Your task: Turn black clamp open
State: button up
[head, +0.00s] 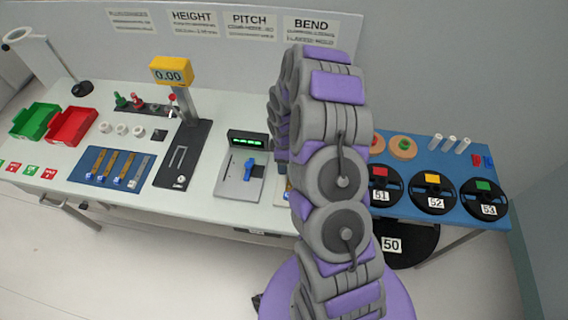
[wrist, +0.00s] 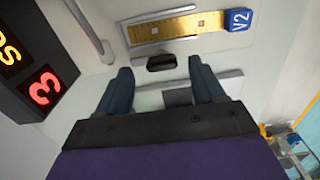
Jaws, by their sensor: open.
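In the wrist view, the black clamp (wrist: 161,62) is a small dark rounded block on a pale fixture. It lies just below a gold strip (wrist: 178,28) with a blue V2 end tag (wrist: 238,20). My gripper (wrist: 160,68) is open and empty, with one dark blue finger on each side of the clamp in the picture. Both fingers look apart from it; their height above it is hard to tell. In the head view my purple and grey arm hides my gripper and the clamp.
A metal rod (wrist: 90,30) rises beside the strip. In the head view, a blue table (head: 440,165) with black reels stands right of my arm.

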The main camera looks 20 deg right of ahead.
notch_tip(320, 180, up, 14)
jog(key=shift+r+p, duration=0.2)
jog(key=shift+p, duration=0.2)
jog(key=shift+d, duration=0.15)
